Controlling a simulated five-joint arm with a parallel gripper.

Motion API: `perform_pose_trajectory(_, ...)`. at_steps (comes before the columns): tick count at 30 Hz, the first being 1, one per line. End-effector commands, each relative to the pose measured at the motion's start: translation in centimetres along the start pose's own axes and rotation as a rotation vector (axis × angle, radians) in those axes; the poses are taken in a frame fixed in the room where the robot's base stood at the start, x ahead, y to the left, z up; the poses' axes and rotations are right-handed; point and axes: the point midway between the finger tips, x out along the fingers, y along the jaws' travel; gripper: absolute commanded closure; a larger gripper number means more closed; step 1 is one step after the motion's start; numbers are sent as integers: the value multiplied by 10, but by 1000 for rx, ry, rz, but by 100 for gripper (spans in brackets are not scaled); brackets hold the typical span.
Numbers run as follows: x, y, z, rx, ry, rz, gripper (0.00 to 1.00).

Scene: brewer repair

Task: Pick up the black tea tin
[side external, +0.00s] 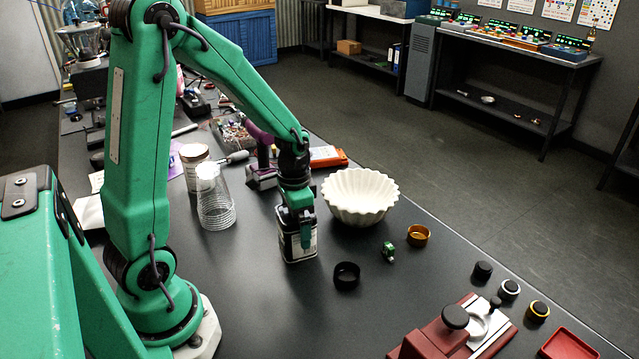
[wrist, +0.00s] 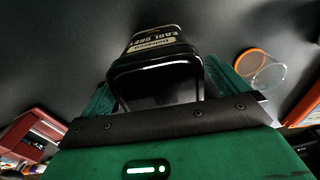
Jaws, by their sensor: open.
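The black tea tin (side external: 298,244) stands upright on the dark bench in the side view, with a pale label on its front. In the wrist view the tin (wrist: 155,72) shows a label reading "Earl Grey" and sits between my gripper's jaws. My gripper (side external: 297,218) points down over the tin, with its fingers around the tin's upper part. The jaws (wrist: 155,95) are open, one on each side of the tin. The near jaw hides part of the tin in the side view, and I cannot tell whether either jaw touches it.
A white fluted bowl (side external: 360,196) stands close behind and right of the tin. A red device (side external: 460,330) is at the front right. Bench space in front of the tin is clear.

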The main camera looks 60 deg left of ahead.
Motion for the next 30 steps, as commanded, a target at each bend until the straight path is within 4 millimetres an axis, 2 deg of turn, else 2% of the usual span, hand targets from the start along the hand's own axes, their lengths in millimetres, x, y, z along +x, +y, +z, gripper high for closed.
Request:
perform_pose_trajectory(14,0,0,0,0,0,0,0)
perform_pose_trajectory(17,0,0,0,0,0,0,16)
perform_pose_trajectory(23,0,0,0,0,0,0,55)
perform_pose_trajectory(30,0,0,0,0,1,-1,55)
